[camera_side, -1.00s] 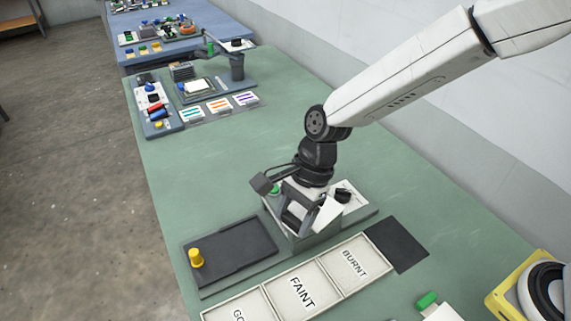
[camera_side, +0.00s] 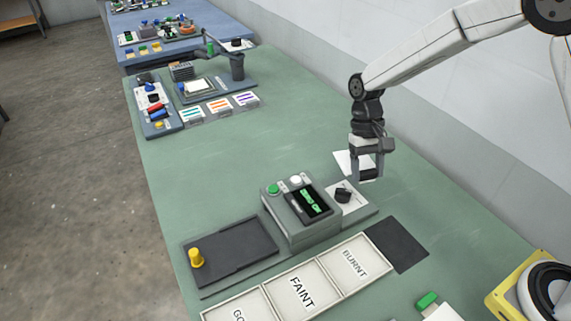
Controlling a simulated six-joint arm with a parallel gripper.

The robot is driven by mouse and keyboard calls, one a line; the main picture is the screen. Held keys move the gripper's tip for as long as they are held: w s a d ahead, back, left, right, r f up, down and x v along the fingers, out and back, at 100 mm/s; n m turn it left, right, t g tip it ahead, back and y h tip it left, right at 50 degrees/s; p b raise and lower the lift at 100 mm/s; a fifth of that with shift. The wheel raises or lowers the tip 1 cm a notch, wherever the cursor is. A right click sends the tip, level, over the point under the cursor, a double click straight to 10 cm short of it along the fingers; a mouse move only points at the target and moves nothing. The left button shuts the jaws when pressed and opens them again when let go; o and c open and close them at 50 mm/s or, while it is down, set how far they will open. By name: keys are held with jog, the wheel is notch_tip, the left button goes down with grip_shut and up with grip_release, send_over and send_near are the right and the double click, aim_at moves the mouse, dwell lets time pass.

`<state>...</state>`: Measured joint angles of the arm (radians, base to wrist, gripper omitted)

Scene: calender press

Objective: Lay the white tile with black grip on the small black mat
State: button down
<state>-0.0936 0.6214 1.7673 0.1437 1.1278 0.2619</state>
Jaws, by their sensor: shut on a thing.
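My gripper (camera_side: 367,174) is shut on the white tile (camera_side: 343,160), above the bench behind the control box. The tile shows as a white sheet to the left of the fingers. Its black grip is hidden by the gripper. The small black mat (camera_side: 398,245) lies flat and bare on the green bench, at the right end of the label trays. The gripper and tile are up and behind the mat, apart from it.
The BURNT tray (camera_side: 350,268) adjoins the mat. A dark plate (camera_side: 225,258) with a yellow knob lies left. A yellow-framed item (camera_side: 515,300) stands at lower right.

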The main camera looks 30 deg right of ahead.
jog(key=d+n+h, duration=0.1)
jog(key=d+n, duration=0.2)
jog(key=d, duration=0.3)
jog(key=shift+s, duration=0.2)
jog(key=shift+s, duration=0.1)
jog(key=s+a+f, duration=0.1)
jog(key=s+a, duration=0.1)
jog(key=s, duration=0.6)
jog(key=s+a+f, duration=0.1)
jog(key=s+f, duration=0.1)
jog(key=s, duration=0.7)
jog(key=shift+a+f, duration=0.15)
jog(key=shift+a, duration=0.25)
jog(key=shift+f, duration=0.1)
jog(key=shift+w+f, duration=0.1)
jog(key=shift+f, duration=2.05)
jog(key=shift+f, duration=0.15)
